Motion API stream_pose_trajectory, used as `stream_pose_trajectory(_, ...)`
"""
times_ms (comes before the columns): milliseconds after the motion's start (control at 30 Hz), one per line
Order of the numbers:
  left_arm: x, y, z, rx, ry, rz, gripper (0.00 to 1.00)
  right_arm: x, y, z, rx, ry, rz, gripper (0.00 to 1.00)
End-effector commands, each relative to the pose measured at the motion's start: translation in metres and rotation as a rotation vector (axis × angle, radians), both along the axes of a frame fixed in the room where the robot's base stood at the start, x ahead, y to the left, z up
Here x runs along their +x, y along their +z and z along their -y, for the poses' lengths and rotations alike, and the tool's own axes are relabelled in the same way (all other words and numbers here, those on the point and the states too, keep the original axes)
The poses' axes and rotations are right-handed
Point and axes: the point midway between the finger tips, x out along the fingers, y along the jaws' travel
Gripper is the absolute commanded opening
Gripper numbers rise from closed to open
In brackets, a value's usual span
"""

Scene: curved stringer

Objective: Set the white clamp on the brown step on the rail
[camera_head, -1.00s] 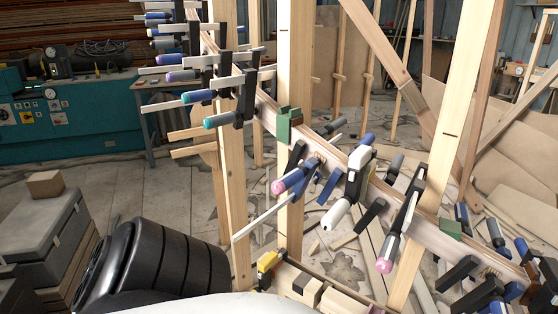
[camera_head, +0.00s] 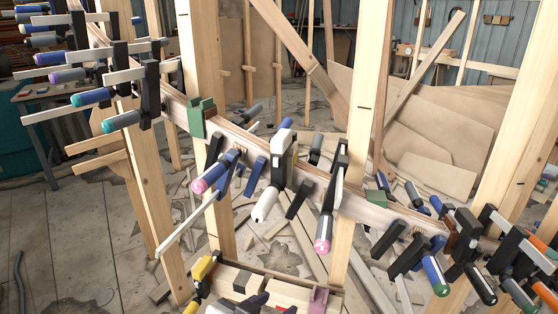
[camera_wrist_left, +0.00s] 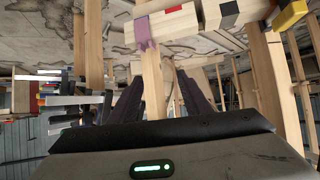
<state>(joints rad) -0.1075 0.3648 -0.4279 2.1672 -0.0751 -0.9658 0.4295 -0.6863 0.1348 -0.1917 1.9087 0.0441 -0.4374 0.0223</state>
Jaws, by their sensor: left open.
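The white clamp (camera_head: 279,166), with a white head, dark bar and white handle, hangs on the sloping rail (camera_head: 312,184) near the middle of the head view. My right gripper is in neither view.
Blue- and pink-handled clamps crowd the rail on both sides of the white clamp. Green blocks (camera_head: 202,118) sit on the rail. Upright posts (camera_head: 365,100) stand along it.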

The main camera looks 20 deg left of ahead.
Motion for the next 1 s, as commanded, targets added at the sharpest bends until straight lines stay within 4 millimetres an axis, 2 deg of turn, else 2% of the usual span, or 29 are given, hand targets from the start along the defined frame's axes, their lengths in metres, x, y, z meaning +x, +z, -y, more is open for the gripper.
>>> stream_pose_trajectory(33,0.019,0.036,-0.003,0.018,0.017,0.064,0.44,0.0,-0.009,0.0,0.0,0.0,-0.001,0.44)
stream_pose_trajectory(100,0.033,0.082,-0.011,0.03,0.064,0.128,0.44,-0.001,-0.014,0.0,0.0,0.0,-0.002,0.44)
stream_pose_trajectory(200,0.041,0.145,-0.025,0.037,0.15,0.228,0.44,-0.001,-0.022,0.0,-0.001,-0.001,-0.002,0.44)
stream_pose_trajectory(300,0.048,0.194,-0.036,0.024,0.209,0.327,0.44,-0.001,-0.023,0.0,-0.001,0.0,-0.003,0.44)
stream_pose_trajectory(400,0.06,0.232,-0.037,0.0,0.22,0.425,0.44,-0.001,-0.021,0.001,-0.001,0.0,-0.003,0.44)
stream_pose_trajectory(500,0.068,0.261,-0.039,-0.023,0.228,0.501,0.44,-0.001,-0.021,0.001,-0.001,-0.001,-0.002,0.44)
stream_pose_trajectory(600,0.072,0.28,-0.04,-0.039,0.232,0.551,0.44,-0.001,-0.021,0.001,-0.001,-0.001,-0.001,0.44)
stream_pose_trajectory(700,0.079,0.289,-0.042,-0.046,0.236,0.573,0.44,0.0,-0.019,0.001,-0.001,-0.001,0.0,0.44)
stream_pose_trajectory(1000,0.12,0.291,-0.042,-0.05,0.235,0.576,0.44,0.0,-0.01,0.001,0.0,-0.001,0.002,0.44)
